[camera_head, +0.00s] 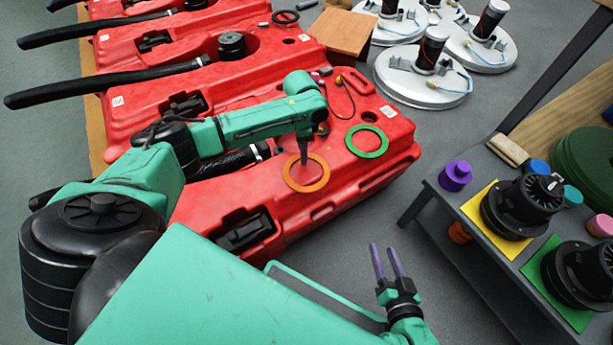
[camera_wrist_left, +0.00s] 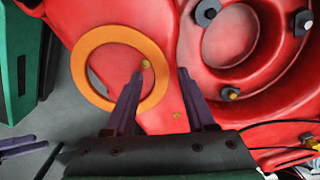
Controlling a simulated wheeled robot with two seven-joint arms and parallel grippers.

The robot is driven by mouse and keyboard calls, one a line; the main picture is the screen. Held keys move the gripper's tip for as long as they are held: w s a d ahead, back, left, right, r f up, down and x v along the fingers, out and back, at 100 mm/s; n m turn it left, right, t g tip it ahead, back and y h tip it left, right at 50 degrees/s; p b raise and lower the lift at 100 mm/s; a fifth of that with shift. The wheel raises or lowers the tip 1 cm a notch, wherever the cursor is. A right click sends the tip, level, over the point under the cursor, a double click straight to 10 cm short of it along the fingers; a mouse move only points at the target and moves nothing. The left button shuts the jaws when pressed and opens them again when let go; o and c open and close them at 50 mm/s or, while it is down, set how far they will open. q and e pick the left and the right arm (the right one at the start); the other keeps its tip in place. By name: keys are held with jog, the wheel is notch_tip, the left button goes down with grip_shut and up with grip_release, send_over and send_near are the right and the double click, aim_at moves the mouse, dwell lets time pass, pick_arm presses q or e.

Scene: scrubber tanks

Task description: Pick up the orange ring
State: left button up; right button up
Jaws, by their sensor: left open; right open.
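The orange ring (camera_head: 306,189) lies on the red tank (camera_head: 345,185), near its right end in the head view. My left gripper (camera_head: 304,160) points down over the ring's upper part. In the left wrist view, the open left gripper (camera_wrist_left: 161,73) has one finger over the ring's hole and the other outside it. The right band of the orange ring (camera_wrist_left: 79,68) shows between the fingers, apart from both in the picture. I cannot tell the height of the fingertips. My right gripper (camera_head: 385,249) is open and empty above the floor.
A green ring (camera_head: 367,154) lies on the tank right of the orange one. A grey table (camera_head: 480,238) with black motors, coloured caps and mats stands at right. White discs (camera_head: 400,88) lie behind. More red tanks with black hoses fill the upper left.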

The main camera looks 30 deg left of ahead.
pick_arm(q)
jog(key=shift+f, duration=0.5)
jog(key=shift+r, duration=0.15)
jog(key=shift+c, duration=0.3)
grip_shut()
